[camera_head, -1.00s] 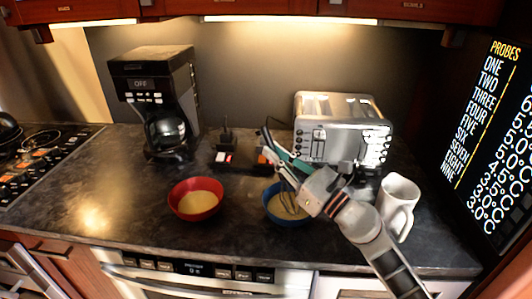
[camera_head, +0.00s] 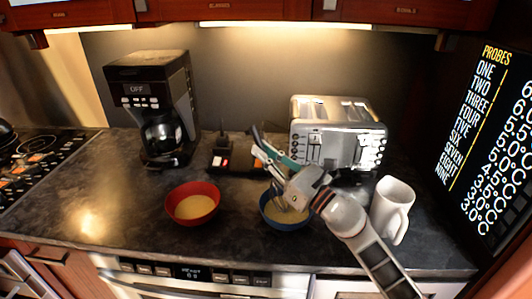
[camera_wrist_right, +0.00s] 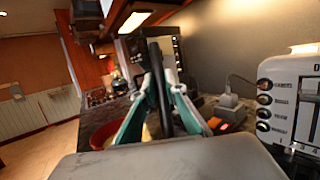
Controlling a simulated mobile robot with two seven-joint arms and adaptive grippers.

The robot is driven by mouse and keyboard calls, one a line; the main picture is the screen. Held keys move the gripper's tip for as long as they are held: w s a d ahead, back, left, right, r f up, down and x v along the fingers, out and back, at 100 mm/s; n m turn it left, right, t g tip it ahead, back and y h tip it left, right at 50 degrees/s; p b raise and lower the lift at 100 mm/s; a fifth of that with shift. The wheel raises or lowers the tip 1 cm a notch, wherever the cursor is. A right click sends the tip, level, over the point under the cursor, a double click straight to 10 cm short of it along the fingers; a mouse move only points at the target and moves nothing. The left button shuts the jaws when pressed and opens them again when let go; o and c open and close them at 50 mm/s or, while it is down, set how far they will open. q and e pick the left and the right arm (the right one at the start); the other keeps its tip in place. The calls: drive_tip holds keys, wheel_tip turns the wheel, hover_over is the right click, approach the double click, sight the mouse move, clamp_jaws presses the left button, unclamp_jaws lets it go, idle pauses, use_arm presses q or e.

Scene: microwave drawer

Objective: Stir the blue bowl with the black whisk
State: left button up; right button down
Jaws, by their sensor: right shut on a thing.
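The blue bowl (camera_head: 272,220) stands on the counter in front of the toaster and holds a pale yellow content. My right gripper (camera_head: 274,158) is above the bowl, shut on the black whisk (camera_head: 257,139). The whisk tilts, its black handle sticking out up and left past the fingers. Its wires hang down into the blue bowl, partly hidden by my gripper. In the right wrist view the black handle (camera_wrist_right: 157,75) stands between the teal fingers of my right gripper (camera_wrist_right: 162,95). My left gripper is not in view.
A red bowl (camera_head: 192,211) with similar content stands to the left. A white mug (camera_head: 391,205) is right of my arm. A silver toaster (camera_head: 335,125) and a black coffee maker (camera_head: 152,100) stand behind. The counter's left part is clear.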

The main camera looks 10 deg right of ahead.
sight(256, 129)
drive_tip(key=shift+w+a+r+p, duration=0.2)
drive_tip(key=shift+r+p, duration=0.15)
drive_tip(key=shift+r, duration=0.2)
drive_tip(key=shift+w+a+r+p, duration=0.2)
drive_tip(key=shift+r+p, duration=0.15)
drive_tip(key=shift+r, duration=0.15)
drive_tip(key=shift+w+a+r, duration=0.15)
drive_tip(key=shift+w+r, duration=0.1)
drive_tip(key=shift+r, duration=0.35)
drive_tip(key=shift+w+a+r, duration=0.2)
drive_tip(key=shift+w+r, duration=0.1)
drive_tip(key=shift+r, duration=0.25)
drive_tip(key=shift+w+a+r, duration=0.15)
drive_tip(key=shift+w+r, duration=0.1)
drive_tip(key=shift+r, duration=0.35)
drive_tip(key=shift+r, duration=2)
